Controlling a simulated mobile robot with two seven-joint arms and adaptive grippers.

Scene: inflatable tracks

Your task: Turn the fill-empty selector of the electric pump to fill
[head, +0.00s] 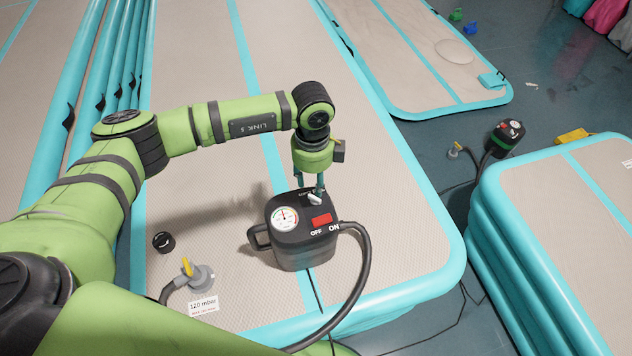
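The black electric pump (304,249) stands on the beige top of an inflatable track. Its top face carries a round gauge (285,218), a red switch (321,220) between the OFF and ON marks, and a small white selector (314,198) at the back. My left gripper (310,186) points down right at the selector, with its two teal fingers apart. The fingertips are just above or beside the selector; I cannot tell whether they touch it. The selector's lettering is mostly hidden and too small to read. My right gripper is out of view.
A black hose (364,275) curves from the pump's right side. A grey valve fitting with a yellow lever (198,276), a 120 mbar card (203,306) and a black cap (163,242) lie left of the pump. A second pump (507,137) stands on the floor at right.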

